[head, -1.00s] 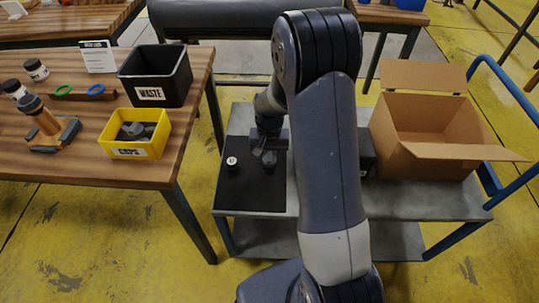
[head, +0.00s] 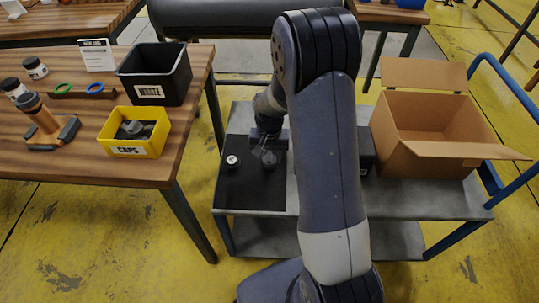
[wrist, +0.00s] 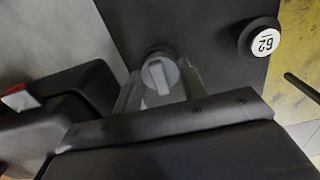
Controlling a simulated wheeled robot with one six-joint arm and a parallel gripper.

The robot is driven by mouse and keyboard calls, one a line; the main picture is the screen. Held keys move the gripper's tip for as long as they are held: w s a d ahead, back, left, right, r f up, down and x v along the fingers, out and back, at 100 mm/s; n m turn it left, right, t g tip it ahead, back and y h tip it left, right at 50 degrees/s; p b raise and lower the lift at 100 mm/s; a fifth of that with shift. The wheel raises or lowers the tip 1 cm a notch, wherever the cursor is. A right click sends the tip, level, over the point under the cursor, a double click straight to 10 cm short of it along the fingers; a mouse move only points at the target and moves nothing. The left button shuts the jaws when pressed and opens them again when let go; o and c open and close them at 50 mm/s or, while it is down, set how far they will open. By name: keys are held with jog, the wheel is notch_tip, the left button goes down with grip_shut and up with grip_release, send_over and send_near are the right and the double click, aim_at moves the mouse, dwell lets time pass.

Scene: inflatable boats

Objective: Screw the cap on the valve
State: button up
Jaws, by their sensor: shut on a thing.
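My gripper (wrist: 160,82) points down over the cart. Its two fingers are shut on a grey round cap (wrist: 157,75) with a raised bar across its top. In the wrist view, a dark rim shows just behind the cap, in line with a valve under it. How far the cap sits down on the valve is hidden. In the head view my gripper (head: 268,150) is over the right part of the black panel (head: 250,195). A second dark round fitting (head: 232,161) with a white numbered top stands to its left, and shows in the wrist view (wrist: 262,40) at upper right.
A yellow caps bin (head: 150,146) with grey caps and a black waste bin (head: 155,92) stand on the wooden table at left. An open cardboard box (head: 430,165) sits at the cart's right. A dark block (head: 367,152) stands between box and panel.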

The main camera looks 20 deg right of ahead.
jog(key=shift+f, duration=0.2)
dwell(0.5)
jog(key=m, duration=0.5)
jog(key=shift+m, duration=0.4)
jog(key=m, duration=0.5)
jog(key=shift+m, duration=0.3)
jog(key=m, duration=0.5)
jog(key=shift+m+b, duration=0.3)
jog(key=shift+m, duration=0.1)
